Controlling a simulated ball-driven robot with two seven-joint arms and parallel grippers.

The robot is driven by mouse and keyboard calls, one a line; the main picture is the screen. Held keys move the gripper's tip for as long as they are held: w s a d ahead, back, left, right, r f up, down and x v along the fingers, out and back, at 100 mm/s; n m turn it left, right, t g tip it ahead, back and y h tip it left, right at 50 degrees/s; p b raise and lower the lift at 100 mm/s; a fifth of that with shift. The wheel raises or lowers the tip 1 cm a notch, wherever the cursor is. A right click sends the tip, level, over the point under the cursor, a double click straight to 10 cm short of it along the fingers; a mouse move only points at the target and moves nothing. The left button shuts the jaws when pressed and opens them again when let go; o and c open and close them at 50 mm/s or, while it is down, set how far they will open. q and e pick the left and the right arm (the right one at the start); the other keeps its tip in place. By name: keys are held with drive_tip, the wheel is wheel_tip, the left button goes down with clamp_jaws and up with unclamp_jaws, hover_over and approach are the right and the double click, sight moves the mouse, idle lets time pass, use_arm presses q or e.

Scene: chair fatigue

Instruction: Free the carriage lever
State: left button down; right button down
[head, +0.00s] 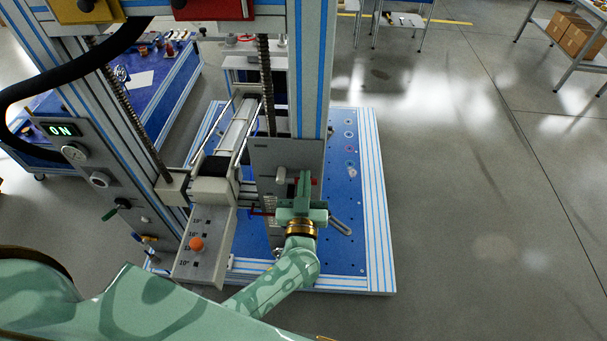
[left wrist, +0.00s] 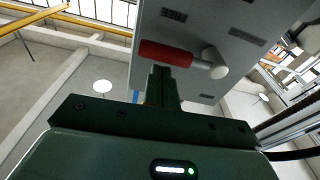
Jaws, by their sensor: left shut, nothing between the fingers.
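The carriage plate (head: 285,153) is a grey panel on the upright column. Its lever has a grey round pivot (head: 281,175) and a red grip, mostly hidden behind my fingers in the head view. In the left wrist view the red grip (left wrist: 165,53) lies nearly level, left of the grey pivot (left wrist: 213,66), against the grey plate (left wrist: 200,25). My left gripper (head: 304,176) is shut and empty, its fingers pointing at the plate in front of the lever. In the left wrist view the fingertips (left wrist: 160,69) overlap the grip's lower edge; I cannot tell whether they touch. My right gripper is out of view.
The column bears an ON display (head: 62,130). A slotted grey arm (head: 340,226) sticks out just right of my gripper. The blue base plate (head: 345,250) lies below.

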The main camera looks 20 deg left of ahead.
use_arm(q)
drive_tip(key=shift+d+f+m, duration=0.15)
drive_tip(key=shift+d+m, duration=0.1)
drive_tip(key=shift+m, duration=0.15)
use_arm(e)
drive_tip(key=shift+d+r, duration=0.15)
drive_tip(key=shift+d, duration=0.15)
use_arm(q)
drive_tip(key=shift+a+f, duration=0.1)
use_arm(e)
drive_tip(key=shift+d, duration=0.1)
